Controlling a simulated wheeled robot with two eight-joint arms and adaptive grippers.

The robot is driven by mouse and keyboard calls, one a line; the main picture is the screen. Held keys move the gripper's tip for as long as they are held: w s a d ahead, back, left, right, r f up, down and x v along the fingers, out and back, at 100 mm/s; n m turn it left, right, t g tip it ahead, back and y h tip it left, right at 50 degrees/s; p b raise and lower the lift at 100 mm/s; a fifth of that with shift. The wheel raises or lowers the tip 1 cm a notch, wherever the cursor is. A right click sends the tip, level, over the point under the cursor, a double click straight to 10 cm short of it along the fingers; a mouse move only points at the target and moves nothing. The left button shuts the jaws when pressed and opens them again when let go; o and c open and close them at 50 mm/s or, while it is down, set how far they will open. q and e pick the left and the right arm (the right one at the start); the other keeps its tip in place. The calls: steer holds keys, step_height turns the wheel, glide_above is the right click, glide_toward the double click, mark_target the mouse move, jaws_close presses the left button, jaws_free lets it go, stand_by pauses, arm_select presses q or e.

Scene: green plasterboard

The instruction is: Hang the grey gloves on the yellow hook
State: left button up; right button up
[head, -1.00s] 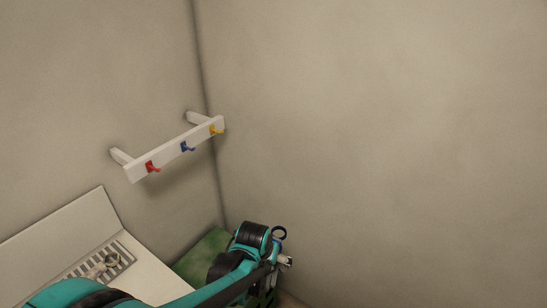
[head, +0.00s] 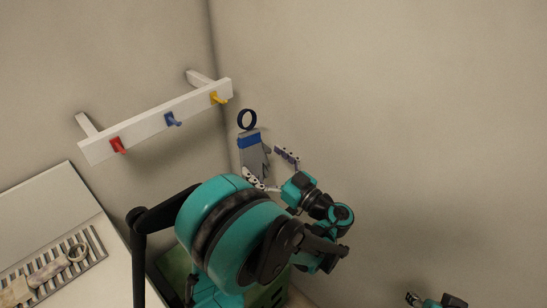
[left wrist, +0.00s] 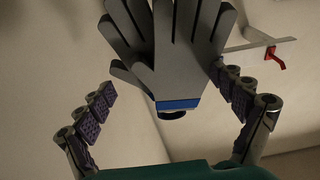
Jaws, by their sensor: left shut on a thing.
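The grey gloves (head: 251,158) have a blue cuff and a dark blue ring (head: 247,120) on top, and stand upright in the head view. My left gripper (head: 275,170) is shut on them, its fingers on either side of their lower part. The gloves also show in the left wrist view (left wrist: 178,70), partly hiding one finger. The yellow hook (head: 219,98) is at the right end of the white rack. In the head view the ring is right of and a little below the hook, apart from it. My right gripper (head: 435,300) barely shows at the bottom edge.
The white rack (head: 150,124) also bears a blue hook (head: 173,119) and a red hook (head: 118,145). The right wall is bare.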

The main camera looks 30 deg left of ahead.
arm_select(q)
steer(key=shift+s+d+r+y, duration=0.1)
steer(key=shift+d+r+y, duration=0.05)
steer(key=shift+r, duration=0.2)
steer(key=shift+s+d+r+y, duration=0.1)
steer(key=shift+r+y, duration=0.05)
steer(key=shift+r, duration=0.2)
steer(key=shift+f+x, duration=0.15)
steer(key=shift+x, duration=0.6)
steer(key=shift+f+x, duration=0.1)
steer(key=shift+x, duration=0.6)
steer(key=shift+w+a, duration=0.1)
steer(key=shift+x, duration=0.95)
steer(key=shift+w+a+f, duration=0.1)
steer(key=shift+a+f, duration=0.05)
steer(key=shift+a, duration=0.25)
steer(key=shift+f+x, duration=0.15)
steer(key=shift+x, duration=0.75)
steer(key=shift+f+x, duration=0.2)
steer(key=shift+x, duration=0.75)
steer(key=shift+f+x, duration=0.15)
steer(key=shift+x, duration=0.75)
steer(key=shift+w, duration=0.1)
steer(key=shift+f, duration=0.2)
steer(key=shift+a+f, duration=0.1)
steer(key=shift+f, duration=0.55)
